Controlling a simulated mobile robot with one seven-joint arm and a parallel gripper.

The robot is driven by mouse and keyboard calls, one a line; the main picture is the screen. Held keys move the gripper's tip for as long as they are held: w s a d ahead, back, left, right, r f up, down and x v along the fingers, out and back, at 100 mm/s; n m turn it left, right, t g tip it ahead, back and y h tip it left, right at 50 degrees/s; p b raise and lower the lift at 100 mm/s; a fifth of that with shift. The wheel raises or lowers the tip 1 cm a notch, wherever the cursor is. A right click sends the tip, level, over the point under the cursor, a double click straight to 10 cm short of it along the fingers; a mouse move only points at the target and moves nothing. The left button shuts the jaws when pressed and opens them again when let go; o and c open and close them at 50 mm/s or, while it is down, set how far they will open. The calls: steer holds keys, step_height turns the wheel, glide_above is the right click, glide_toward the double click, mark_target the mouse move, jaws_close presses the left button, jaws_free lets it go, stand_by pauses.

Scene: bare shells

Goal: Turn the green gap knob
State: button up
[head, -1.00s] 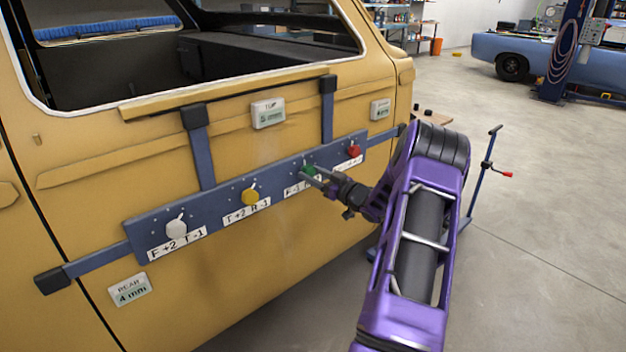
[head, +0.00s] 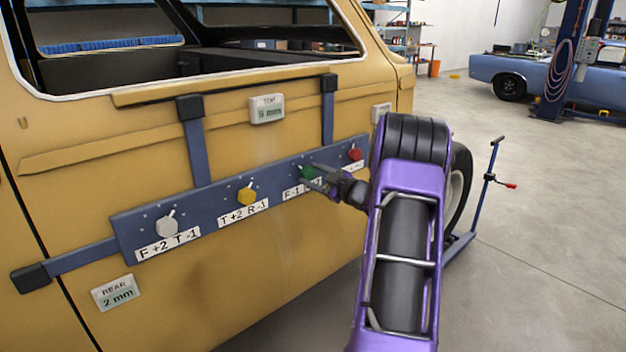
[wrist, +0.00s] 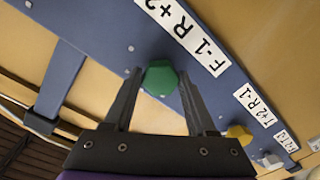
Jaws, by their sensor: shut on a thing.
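The green knob (head: 306,172) sits on the blue bar (head: 270,196) fixed across the yellow car door. It also shows in the wrist view (wrist: 160,78), between my two fingers. My gripper (head: 312,178) is shut on the green knob, one finger on each side. The knob's label in the wrist view (wrist: 186,36) reads F-1 R+2. In the head view my gripper partly hides the knob and its label. The rear gap display (head: 117,293) reads 2 mm. The top display (head: 267,109) is too blurred to read surely. The third display (head: 381,112) is partly hidden by my arm.
On the same bar are a white knob (head: 167,226) and a yellow knob (head: 246,195) to the left, and a red knob (head: 355,154) close on the right. A blue stand (head: 487,190) is right of my arm. Open floor lies beyond.

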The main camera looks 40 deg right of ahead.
stand_by(0.4)
steer(key=o, duration=1.4)
steer(key=shift+c, duration=0.2)
steer(key=s+d+p, duration=0.1)
steer(key=s+d, duration=0.1)
steer(key=s, duration=1.5)
steer(key=shift+s+r, duration=0.2)
steer(key=shift+r, duration=0.15)
